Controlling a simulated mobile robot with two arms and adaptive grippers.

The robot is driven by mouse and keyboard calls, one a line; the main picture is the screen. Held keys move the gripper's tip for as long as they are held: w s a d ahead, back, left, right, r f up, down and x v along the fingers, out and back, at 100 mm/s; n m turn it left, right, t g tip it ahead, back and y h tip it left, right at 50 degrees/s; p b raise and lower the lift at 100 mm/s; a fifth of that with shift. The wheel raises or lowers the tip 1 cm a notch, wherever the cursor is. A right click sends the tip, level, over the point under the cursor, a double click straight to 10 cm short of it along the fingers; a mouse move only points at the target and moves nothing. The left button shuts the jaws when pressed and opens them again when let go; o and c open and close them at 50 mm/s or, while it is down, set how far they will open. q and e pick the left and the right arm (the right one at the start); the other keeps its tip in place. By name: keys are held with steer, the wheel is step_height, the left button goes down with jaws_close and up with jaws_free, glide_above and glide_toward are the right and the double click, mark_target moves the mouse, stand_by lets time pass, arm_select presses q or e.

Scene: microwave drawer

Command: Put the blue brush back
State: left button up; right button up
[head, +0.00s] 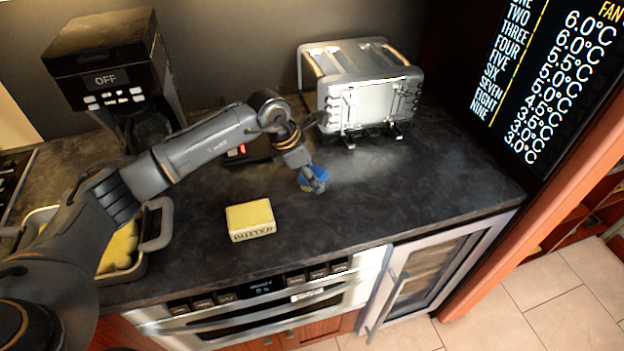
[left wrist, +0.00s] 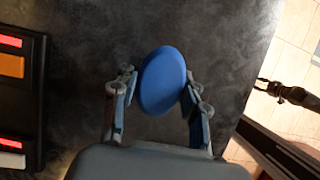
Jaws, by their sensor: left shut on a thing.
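The blue brush (head: 308,174) is over the dark counter, in front of the toaster, with my left gripper (head: 316,184) at it. In the left wrist view, the blue oval brush (left wrist: 163,80) sits between the two fingers of the left gripper (left wrist: 158,92), which is shut on it. I cannot tell whether the brush touches the counter. My right gripper is not in the head view. A dark jointed part at the right of the left wrist view may be my right arm's end; its fingers are unclear.
A silver toaster (head: 365,85) stands behind, a black coffee maker (head: 110,70) at back left. A tray (head: 154,228) with yellow contents is at left. The counter's right side is clear.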

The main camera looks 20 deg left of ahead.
arm_select(q)
step_height(320, 180, down, 2)
steer(key=shift+s+p, duration=0.1)
steer(key=shift+p, duration=0.35)
steer(key=shift+f, duration=0.35)
steer(key=o, duration=0.9)
steer(key=shift+b, duration=0.3)
steer(key=shift+c, duration=0.2)
steer(key=o, duration=0.4)
steer(key=shift+o, duration=0.2)
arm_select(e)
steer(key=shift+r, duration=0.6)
arm_select(q)
steer(key=shift+r+p, duration=0.3)
steer(key=shift+p, duration=0.05)
steer(key=shift+a+r+b, duration=0.2)
steer(key=shift+b, duration=0.2)
steer(key=b+v, duration=0.3)
steer(key=v, duration=0.8)
steer(key=shift+r, duration=0.2)
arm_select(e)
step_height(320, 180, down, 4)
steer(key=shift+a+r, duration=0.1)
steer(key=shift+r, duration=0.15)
